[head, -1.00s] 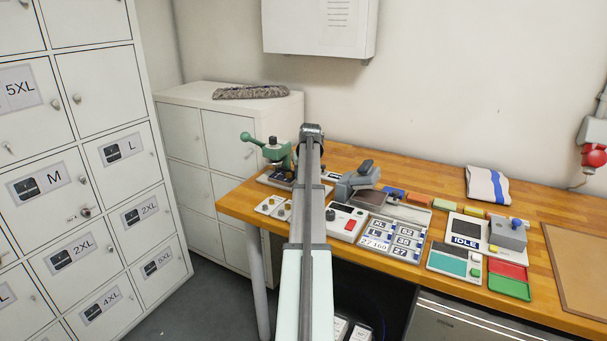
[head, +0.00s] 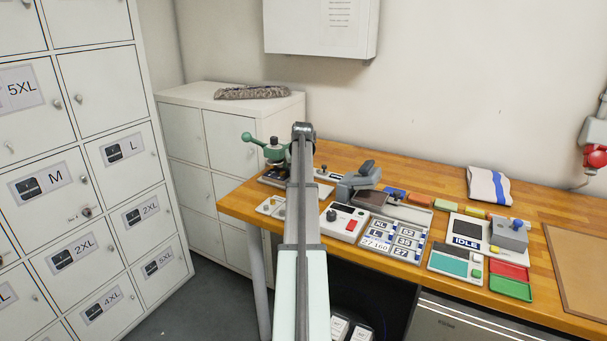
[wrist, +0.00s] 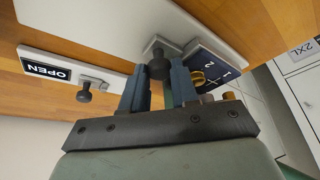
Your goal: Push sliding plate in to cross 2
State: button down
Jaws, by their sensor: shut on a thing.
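In the wrist view, my gripper (wrist: 158,72) is shut on a dark round knob (wrist: 159,66), with one blue-grey finger on each side. The knob stands on a small light grey piece (wrist: 151,45), which looks like the sliding plate; the fingers partly hide it. Beside it is a dark blue marked strip (wrist: 222,70) with a "2" and a small cross mark. Brass-coloured parts (wrist: 199,78) lie near the right finger. I cannot tell how the plate lines up with cross 2. In the head view, my arm hides the gripper and the plate.
An OPEN sign plate (wrist: 46,69) with a separate dark knob (wrist: 84,95) is left of my gripper in the wrist view. A green-handled press (head: 272,150) stands beside my arm. A device with a red button (head: 343,222) and a number panel (head: 395,240) are to its right.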

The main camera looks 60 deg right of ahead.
jog(key=shift+w, duration=0.8)
jog(key=c, duration=0.9)
grip_release()
jog(key=shift+o, duration=0.2)
jog(key=shift+r, duration=0.1)
jog(key=v, duration=1.3)
jog(key=shift+r, duration=0.3)
jog(key=shift+s+a, duration=0.1)
